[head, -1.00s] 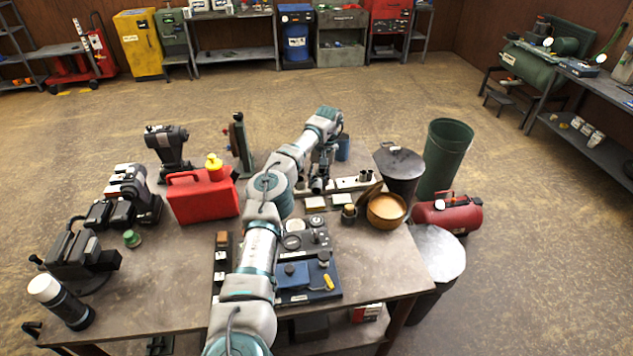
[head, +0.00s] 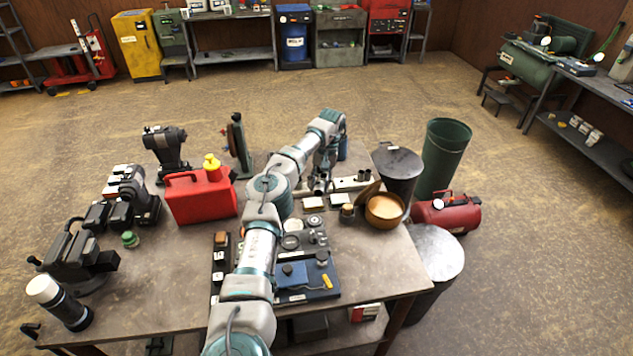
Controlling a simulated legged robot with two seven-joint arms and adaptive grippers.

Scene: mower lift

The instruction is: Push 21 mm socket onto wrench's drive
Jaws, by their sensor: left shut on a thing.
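My left arm reaches in from the bottom over the bench, with its left gripper (head: 320,182) pointing down near the back of the bench. The gripper is shut on a small metallic cylinder (head: 319,190) that looks like a socket; its size cannot be read. My right gripper is not in view.
A red fuel can (head: 200,196) stands left of my arm. A blue tray (head: 307,281) with small parts lies right of my forearm. A brown bowl (head: 385,208) sits near the bench's right edge, with a green bin (head: 444,160) beyond.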

